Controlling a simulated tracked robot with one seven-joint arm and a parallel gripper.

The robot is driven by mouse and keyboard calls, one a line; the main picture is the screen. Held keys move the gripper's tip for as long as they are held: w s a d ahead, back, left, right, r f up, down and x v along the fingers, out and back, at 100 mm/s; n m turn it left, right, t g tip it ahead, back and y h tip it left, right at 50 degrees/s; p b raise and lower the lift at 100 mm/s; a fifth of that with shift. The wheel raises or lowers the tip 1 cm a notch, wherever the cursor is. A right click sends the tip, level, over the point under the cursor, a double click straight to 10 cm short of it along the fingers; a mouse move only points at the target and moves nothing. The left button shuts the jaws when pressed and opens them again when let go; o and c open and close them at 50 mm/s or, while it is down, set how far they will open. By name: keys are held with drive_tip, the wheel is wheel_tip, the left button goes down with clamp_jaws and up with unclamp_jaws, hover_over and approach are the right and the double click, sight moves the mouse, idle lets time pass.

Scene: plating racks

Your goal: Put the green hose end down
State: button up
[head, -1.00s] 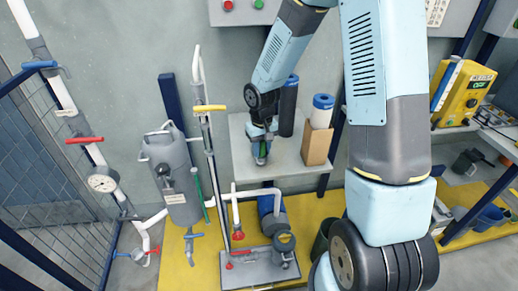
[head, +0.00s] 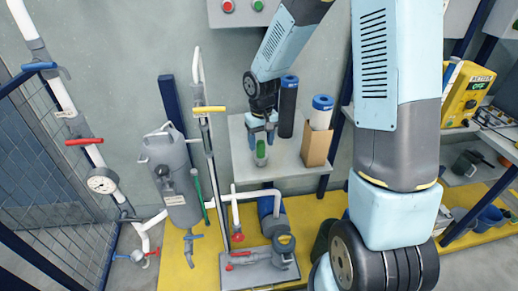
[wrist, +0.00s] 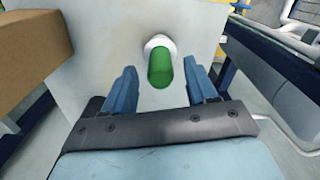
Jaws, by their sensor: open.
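The green hose end (head: 261,150) stands upright on the grey shelf (head: 240,172), with a pale collar at its base. In the wrist view the green hose end (wrist: 160,68) lies between and just beyond my fingertips, apart from both. My gripper (head: 262,132) is open and empty above it; both blue fingers (wrist: 162,83) show spread apart in the wrist view.
A cardboard box (head: 315,146) with a blue-topped roll (head: 322,112) stands on the shelf to the right. A dark cylinder with a blue top (head: 288,105) stands behind. A grey tank (head: 176,180) and pipework are at the left. The shelf's front left is clear.

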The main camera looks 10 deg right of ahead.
wheel_tip(320, 180, up, 8)
drive_tip(key=shift+d+r, duration=0.1)
drive_tip(key=shift+r, duration=0.15)
drive_tip(key=s+d+r+m+t, duration=0.1)
drive_tip(key=s+d+r, duration=0.35)
drive_tip(key=r, duration=0.25)
drive_tip(key=s+d+r+t, duration=0.2)
drive_tip(key=s+d+r, duration=0.1)
drive_tip(key=s+r, duration=0.25)
drive_tip(key=s+d+r+m+t, duration=0.2)
drive_tip(key=s+d+r, duration=0.2)
drive_tip(key=s, duration=0.9)
wheel_tip(320, 180, up, 3)
drive_tip(key=shift+s+r+t, duration=0.1)
drive_tip(key=shift+s+t, duration=0.15)
drive_tip(key=shift+t, duration=0.05)
drive_tip(key=shift+d, duration=0.1)
